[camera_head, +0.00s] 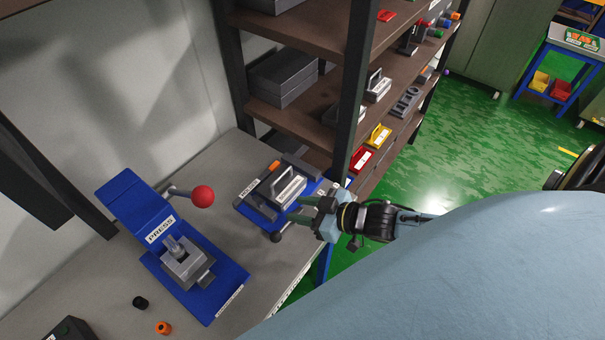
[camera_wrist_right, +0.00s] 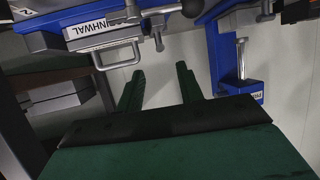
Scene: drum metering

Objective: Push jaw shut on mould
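The mould (camera_head: 287,188), a light grey block with a raised bar handle, sits in a blue clamping fixture (camera_head: 247,212) on the bench. Dark grey jaw pieces (camera_head: 301,167) lie along its sides. I cannot tell whether the jaw touches the mould. A dark knob (camera_head: 275,237) is at the fixture's near edge. My right gripper (camera_head: 300,209) is at the fixture's right front side, its fingers pointing at it. In the right wrist view its two green fingers (camera_wrist_right: 158,80) are apart with nothing between them. The mould's handle (camera_wrist_right: 119,56) shows beyond them. My left gripper is out of view.
A blue press (camera_head: 210,290) with a red ball lever (camera_head: 202,196) stands left of the fixture. A black cap (camera_head: 140,303) and an orange nut (camera_head: 163,328) lie on the bench in front. A shelf rack (camera_head: 300,37) stands close behind the fixture.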

